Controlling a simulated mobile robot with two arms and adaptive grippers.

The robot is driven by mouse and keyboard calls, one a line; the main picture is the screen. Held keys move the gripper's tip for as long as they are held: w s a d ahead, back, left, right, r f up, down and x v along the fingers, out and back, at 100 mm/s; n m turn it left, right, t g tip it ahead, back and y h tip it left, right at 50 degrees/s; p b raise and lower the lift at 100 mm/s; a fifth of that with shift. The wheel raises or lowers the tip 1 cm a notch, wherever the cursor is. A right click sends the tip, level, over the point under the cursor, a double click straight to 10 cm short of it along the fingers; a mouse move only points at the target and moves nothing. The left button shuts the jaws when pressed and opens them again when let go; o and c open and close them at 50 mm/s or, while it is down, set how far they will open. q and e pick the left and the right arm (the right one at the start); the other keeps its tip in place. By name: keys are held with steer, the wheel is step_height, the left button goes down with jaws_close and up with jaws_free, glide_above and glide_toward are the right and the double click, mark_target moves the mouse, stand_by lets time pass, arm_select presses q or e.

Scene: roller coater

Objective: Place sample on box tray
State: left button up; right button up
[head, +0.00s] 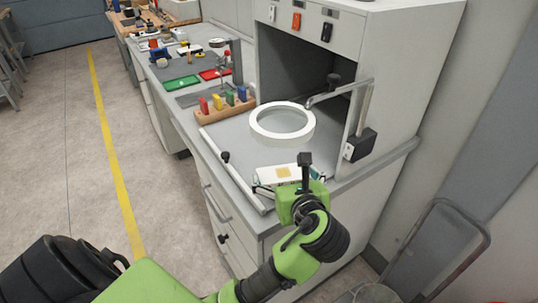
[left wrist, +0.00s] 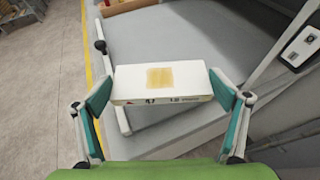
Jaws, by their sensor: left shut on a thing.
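The sample is a white flat block (left wrist: 133,84) with a tan square patch on top and printed marks on its near side. My left gripper (left wrist: 163,97) is shut on it, one teal-padded finger at each end. In the head view the sample (head: 268,174) is held near the front of the grey work surface, at the end of my green left arm. I cannot tell whether it touches the surface below. No part is clearly recognisable as the box tray; the grey work surface (head: 225,137) lies in front of the machine opening. My right gripper is not in view.
A white ring (head: 256,131) lies on the surface beyond the sample. A grey bar with a black knob (head: 243,182) runs along the left edge. A wooden rack (head: 222,115) with coloured blocks stands behind. The machine's right wall and bracket (head: 366,105) bound the right side.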

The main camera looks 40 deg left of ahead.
mark_target(271, 163)
arm_select(q)
steer(key=shift+n+g+y, duration=0.5)
steer(key=shift+n+y, duration=0.1)
steer(key=w+a, duration=0.1)
steer(key=w+a+r, duration=0.1)
steer(key=w, duration=0.1)
steer(key=shift+w+a, duration=0.15)
steer(key=shift+a, duration=0.1)
steer(key=w+a+n+g, duration=0.1)
steer(key=w+a, duration=0.1)
steer(key=w+a+n+g+y+b, duration=0.1)
steer(key=w+a, duration=0.1)
steer(key=a, duration=0.1)
steer(key=w+a+n+g+b, duration=0.1)
steer(key=w+a, duration=0.1)
steer(key=a, duration=0.1)
steer(key=shift+f+y, duration=0.4)
step_height(271, 163, down, 6)
steer(key=shift+r, duration=0.1)
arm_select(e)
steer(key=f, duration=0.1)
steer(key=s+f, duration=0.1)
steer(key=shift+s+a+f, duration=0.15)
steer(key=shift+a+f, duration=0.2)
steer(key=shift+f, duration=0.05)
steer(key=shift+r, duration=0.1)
